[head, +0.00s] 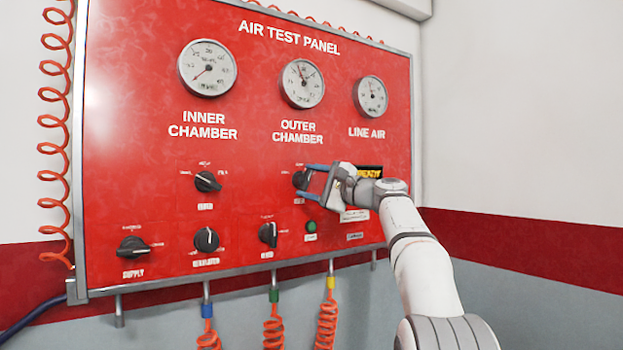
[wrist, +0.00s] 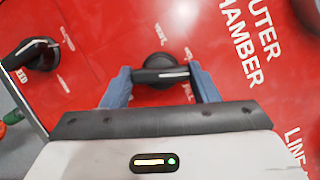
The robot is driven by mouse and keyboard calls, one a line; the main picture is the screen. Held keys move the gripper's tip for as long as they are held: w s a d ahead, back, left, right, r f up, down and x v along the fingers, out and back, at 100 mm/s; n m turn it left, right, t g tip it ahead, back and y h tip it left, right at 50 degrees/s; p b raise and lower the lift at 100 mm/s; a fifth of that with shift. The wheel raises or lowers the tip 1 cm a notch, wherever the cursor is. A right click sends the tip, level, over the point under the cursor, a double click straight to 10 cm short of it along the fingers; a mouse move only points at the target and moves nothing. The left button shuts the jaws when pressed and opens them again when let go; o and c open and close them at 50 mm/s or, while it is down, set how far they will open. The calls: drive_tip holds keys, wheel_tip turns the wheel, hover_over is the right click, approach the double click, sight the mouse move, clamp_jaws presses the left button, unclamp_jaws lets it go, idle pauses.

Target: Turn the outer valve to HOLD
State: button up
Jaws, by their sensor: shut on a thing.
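The outer valve is a round black knob with a bar handle (head: 299,180) on the red panel, below the OUTER CHAMBER gauge. In the wrist view the knob (wrist: 160,72) sits between my blue fingers, one at each end of its bar. My gripper (head: 305,181) is shut on it, reaching in from the right. The bar carries a white line and runs roughly up and down the panel. The small position labels around it are too blurred to read, and I cannot tell which one it points to.
The inner chamber knob (head: 208,181) is to the left. The supply (head: 133,248), regulator (head: 206,240) and vent (head: 268,234) knobs line the lower row. A green button (head: 311,227) is just below my gripper. Orange coiled hoses (head: 326,320) hang beneath the panel.

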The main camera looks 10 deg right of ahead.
drive_tip(key=n, duration=0.2)
drive_tip(key=n+g, duration=0.1)
drive_tip(key=n, duration=0.1)
drive_tip(key=shift+r+g+h, duration=0.15)
drive_tip(key=shift+g+h, duration=0.15)
idle(0.5)
drive_tip(key=o, duration=1)
drive_tip(key=b+v, duration=0.2)
drive_tip(key=v, duration=0.5)
drive_tip(key=shift+s+d+b, duration=0.3)
drive_tip(key=shift+d+b, duration=0.05)
drive_tip(key=shift+b, duration=0.05)
drive_tip(key=shift+c, duration=0.3)
